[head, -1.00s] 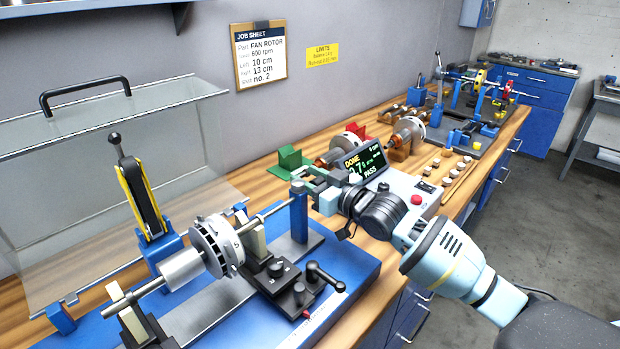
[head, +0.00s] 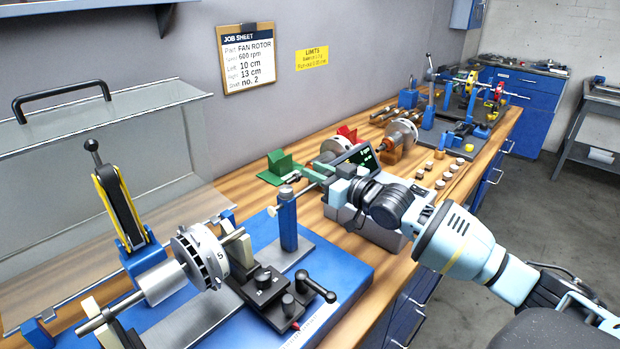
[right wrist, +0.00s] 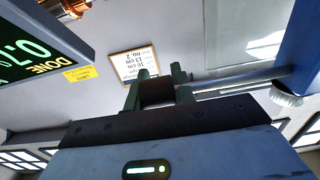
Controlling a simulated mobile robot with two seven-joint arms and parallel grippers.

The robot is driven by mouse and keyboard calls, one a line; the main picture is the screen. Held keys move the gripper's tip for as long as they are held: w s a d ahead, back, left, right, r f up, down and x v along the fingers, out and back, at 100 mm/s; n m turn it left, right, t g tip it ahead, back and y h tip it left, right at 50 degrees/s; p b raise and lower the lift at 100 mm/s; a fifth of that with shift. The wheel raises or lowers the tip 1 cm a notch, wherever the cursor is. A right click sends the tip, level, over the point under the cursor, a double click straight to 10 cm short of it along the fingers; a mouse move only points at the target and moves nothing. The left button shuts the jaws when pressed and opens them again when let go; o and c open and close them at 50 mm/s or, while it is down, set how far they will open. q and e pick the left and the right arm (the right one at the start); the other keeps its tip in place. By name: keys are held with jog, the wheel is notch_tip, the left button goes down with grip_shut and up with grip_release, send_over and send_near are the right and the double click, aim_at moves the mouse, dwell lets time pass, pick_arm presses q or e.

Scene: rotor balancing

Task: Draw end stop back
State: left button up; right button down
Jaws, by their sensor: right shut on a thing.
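The end stop is a blue post (head: 287,222) on the balancing machine's bed, with a slim rod (head: 306,191) through its top and a pale tip (head: 271,211) on the rotor side. The tip stands apart from the end of the rotor shaft (head: 234,235). My right gripper (head: 318,178) is behind the post, at the rod's outer end. In the right wrist view its fingers (right wrist: 158,92) are shut on a dark knob on the rod (right wrist: 232,83), which runs to the blue post (right wrist: 302,45). The rotor (head: 200,256) lies on its supports. My left gripper is out of view.
A display box (head: 364,160) stands close beside my right gripper. A green block (head: 280,164) and a red block (head: 347,134) are behind it. A black-handled lever (head: 318,287) sits at the bed's front. A clear hood (head: 100,150) stands behind the rotor.

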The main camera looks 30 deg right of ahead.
jog(key=c, duration=1.2)
grip_release()
jog(key=shift+a, duration=0.1)
jog(key=shift+o, duration=0.2)
jog(key=shift+s, duration=0.1)
